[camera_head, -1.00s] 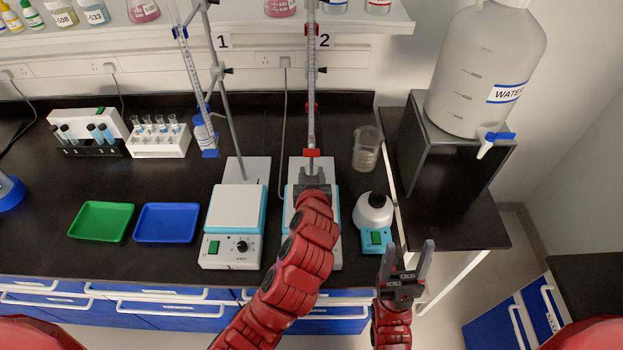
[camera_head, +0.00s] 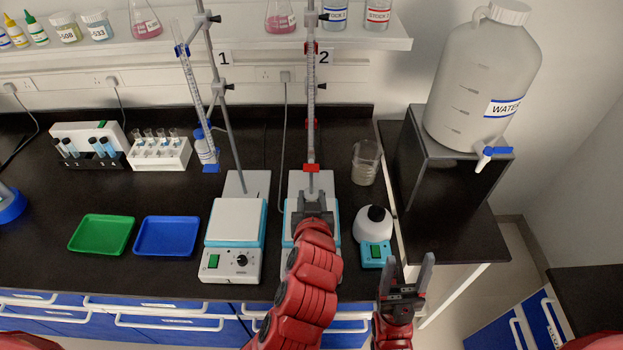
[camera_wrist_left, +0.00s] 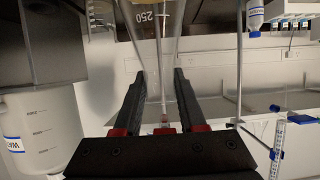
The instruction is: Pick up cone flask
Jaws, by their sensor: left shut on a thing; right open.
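My left gripper (camera_head: 313,197) is in front of the burette at station 2, over the hotplate stirrer (camera_head: 290,235) in the head view. In the left wrist view its fingers (camera_wrist_left: 159,74) are shut on a clear glass cone flask (camera_wrist_left: 160,42) with a 250 mark. The flask flares out beyond the fingertips; its contents, if any, are hard to make out. In the head view the gripper hides most of the flask, and I cannot tell whether its base touches the stirrer. My right gripper (camera_head: 407,268) is open and empty, in front of the bench edge.
The burette (camera_head: 311,110) stands close behind the left gripper. A glass beaker (camera_head: 365,165) and a small white-topped mixer (camera_head: 374,230) stand to its right. The station 1 stirrer (camera_head: 235,222) is to its left, beyond it blue (camera_head: 166,253) and green (camera_head: 82,245) trays.

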